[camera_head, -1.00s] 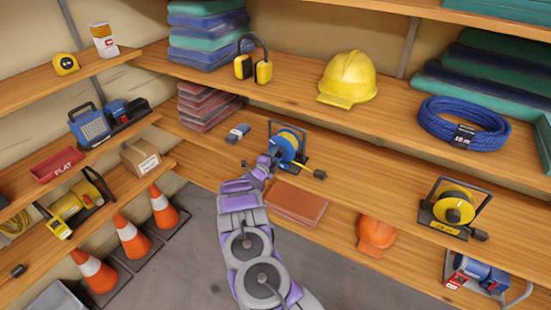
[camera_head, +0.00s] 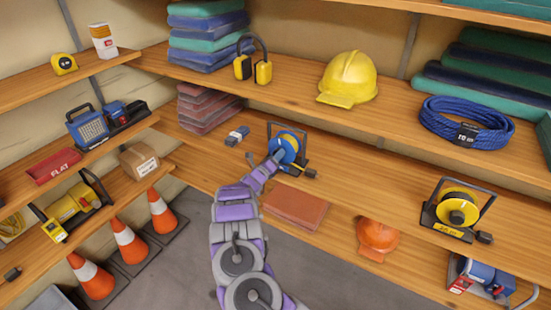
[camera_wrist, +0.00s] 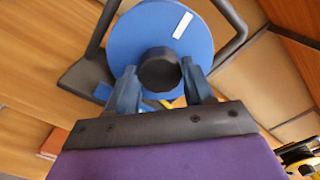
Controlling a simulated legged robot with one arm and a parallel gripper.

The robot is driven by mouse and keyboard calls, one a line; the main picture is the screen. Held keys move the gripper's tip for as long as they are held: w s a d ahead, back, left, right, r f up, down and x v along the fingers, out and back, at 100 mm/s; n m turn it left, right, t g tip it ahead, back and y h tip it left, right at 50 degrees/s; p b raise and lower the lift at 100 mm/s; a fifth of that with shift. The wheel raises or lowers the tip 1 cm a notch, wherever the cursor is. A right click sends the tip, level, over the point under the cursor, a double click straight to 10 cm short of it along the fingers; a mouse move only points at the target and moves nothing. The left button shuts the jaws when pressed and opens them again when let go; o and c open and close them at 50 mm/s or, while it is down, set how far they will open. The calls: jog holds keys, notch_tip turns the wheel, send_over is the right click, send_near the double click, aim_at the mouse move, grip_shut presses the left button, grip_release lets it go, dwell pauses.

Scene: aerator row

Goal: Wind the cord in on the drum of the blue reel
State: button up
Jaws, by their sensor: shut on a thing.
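The blue reel (camera_head: 288,143) stands on the middle shelf in a black frame, its blue drum face towards me. A black plug (camera_head: 311,173) lies just to its right. In the wrist view, the blue disc (camera_wrist: 140,35) carries a white mark and a round black knob (camera_wrist: 160,68). My gripper (camera_wrist: 160,82) is shut on the knob, one finger on each side. In the head view my gripper (camera_head: 277,156) is at the lower front of the drum. A bit of yellow cord shows beneath the knob; most of the cord is hidden.
A grey-blue packet (camera_head: 237,135) lies left of the reel and a flat brown-red stack (camera_head: 296,207) in front on the lower shelf. A yellow reel (camera_head: 457,208) stands further right. The upper shelf holds a yellow helmet (camera_head: 347,78) and ear defenders (camera_head: 253,66).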

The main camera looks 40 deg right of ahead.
jog(key=shift+s+f+m, duration=0.15)
jog(key=shift+f+m, duration=0.2)
jog(key=shift+m, duration=0.35)
jog(key=o, duration=0.8)
jog(key=shift+o, duration=1.2)
jog(key=shift+w+r, duration=0.15)
jog(key=shift+w, duration=0.05)
jog(key=p+v, duration=0.3)
jog(key=v, duration=1.4)
jog(key=shift+a, duration=0.2)
